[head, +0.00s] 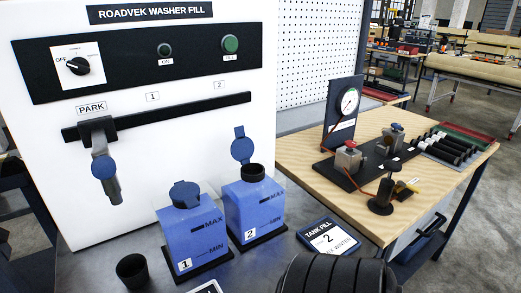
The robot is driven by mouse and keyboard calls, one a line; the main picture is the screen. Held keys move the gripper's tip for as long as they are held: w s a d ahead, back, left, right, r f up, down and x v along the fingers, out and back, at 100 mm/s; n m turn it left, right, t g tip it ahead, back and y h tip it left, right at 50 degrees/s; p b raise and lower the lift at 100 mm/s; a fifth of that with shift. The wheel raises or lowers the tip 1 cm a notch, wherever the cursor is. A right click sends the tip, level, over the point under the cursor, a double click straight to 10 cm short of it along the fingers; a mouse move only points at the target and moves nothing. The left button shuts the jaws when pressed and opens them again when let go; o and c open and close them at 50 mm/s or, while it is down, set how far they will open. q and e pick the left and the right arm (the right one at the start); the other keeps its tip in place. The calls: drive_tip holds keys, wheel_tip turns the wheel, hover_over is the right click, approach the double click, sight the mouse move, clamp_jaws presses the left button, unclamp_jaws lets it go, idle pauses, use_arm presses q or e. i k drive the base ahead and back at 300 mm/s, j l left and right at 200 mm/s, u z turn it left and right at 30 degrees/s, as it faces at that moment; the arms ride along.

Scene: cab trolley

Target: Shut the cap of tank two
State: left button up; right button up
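Tank two (256,208) is a blue tank with a label "2" and MAX/MIN marks, standing upright on the grey trolley top. Its round blue cap (242,150) stands raised behind the neck, and the black open neck (253,172) shows. Tank one (192,235) stands to its left, label "1". Its blue cap (185,193) lies over its neck; I cannot tell whether it is fully seated. Neither gripper can be made out in the head view.
A blue-headed nozzle (104,170) hangs at PARK on the white panel (60,160). A black cup (132,269) and a "Tank fill 2" card (328,238) flank the tanks. A black ribbed shape fills the bottom edge. A wooden bench (290,158) with a gauge rig stands right.

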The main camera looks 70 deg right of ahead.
sight(242, 149)
drive_tip(key=z, duration=1.85)
